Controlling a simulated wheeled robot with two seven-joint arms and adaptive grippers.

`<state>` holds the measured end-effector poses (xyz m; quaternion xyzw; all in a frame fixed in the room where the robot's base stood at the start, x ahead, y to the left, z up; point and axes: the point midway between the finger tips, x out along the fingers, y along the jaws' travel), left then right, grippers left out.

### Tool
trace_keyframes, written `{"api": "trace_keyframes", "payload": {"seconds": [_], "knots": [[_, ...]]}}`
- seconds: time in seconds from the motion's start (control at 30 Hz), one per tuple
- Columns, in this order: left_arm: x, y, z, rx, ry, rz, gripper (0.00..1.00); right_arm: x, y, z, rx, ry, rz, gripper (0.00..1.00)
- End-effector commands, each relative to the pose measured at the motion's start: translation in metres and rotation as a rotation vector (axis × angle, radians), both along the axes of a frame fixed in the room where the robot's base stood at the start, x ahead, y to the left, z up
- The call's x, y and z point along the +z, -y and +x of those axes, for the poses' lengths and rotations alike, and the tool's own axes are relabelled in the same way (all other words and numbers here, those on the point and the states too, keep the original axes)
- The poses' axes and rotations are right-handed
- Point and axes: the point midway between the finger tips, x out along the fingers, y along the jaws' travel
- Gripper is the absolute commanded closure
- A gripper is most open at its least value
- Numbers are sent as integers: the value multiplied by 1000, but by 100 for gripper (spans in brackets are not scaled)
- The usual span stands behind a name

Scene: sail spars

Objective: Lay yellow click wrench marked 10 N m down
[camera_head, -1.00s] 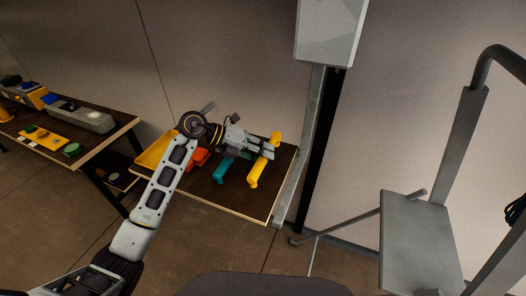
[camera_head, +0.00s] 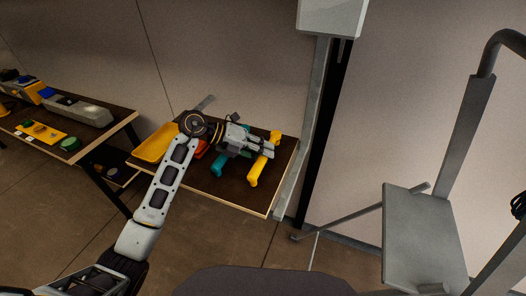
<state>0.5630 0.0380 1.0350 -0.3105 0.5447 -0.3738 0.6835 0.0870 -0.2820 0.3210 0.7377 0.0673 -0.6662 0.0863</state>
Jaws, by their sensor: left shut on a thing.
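The yellow click wrench (camera_head: 257,171) is at the right part of the small dark-topped table (camera_head: 235,197). It lies slantwise, its far end up and right, past the fingers. My left gripper (camera_head: 268,151) reaches in from the left and is shut on the yellow wrench around its middle. The fingers hide that part of it. Whether the wrench touches the tabletop I cannot tell. The 10 N m marking is too small to read. My right gripper is not in view.
A teal tool (camera_head: 218,166) and an orange-red tool (camera_head: 201,150) lie left of the wrench, partly under my arm. A yellow tray (camera_head: 155,144) is at the table's left. A grey post (camera_head: 305,130) stands close on the right. A grey cart (camera_head: 425,240) stands farther right.

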Motion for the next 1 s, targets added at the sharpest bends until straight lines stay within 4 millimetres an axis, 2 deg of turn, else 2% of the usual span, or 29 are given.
{"api": "trace_keyframes", "payload": {"seconds": [0.97, 1.0], "knots": [[-10, 0, 0, 0, 1, 0, 100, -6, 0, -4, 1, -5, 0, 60], [-10, 0, 0, 0, 1, -1, 72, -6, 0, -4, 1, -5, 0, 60]]}}
